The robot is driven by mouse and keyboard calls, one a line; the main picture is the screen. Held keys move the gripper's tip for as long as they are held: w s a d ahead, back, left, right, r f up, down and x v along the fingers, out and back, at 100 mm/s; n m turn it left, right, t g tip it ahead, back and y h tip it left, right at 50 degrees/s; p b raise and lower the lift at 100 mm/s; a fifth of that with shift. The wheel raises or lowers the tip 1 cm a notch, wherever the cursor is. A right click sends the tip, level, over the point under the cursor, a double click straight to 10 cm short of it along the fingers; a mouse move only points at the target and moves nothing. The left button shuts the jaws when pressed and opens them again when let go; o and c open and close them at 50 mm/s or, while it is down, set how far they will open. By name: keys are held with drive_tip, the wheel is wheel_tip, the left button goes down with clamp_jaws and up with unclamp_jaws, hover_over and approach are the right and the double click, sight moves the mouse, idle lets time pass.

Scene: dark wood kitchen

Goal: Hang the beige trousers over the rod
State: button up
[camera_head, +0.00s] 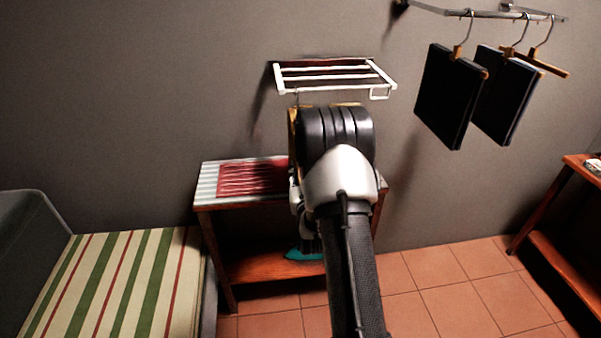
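A white wall rack (335,74) with several parallel rods is mounted on the wall above the table. A narrow tan strip (292,128) shows just below the rack, at the left edge of my arm. It may be part of the beige trousers, but my arm covers most of that spot and I cannot tell. No other beige trousers are in clear view. My arm stands in the middle of the picture, in front of the table. My gripper is mostly hidden behind it; only dark parts (311,242) show low at its left. Its fingers and any held thing cannot be made out.
A wooden table (204,202) bears a red striped cloth (252,179); a teal object (304,253) is on its lower shelf. Dark trousers (450,95) hang on hangers from a metal rail (490,14). A striped bed (112,285) is left, another table (560,205) right. Tiled floor is clear between.

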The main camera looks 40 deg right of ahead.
drive_tip(key=o, duration=0.5)
drive_tip(key=shift+c, duration=0.2)
drive_tip(key=shift+f, duration=0.15)
drive_tip(key=v, duration=1.2)
drive_tip(key=shift+a, duration=0.1)
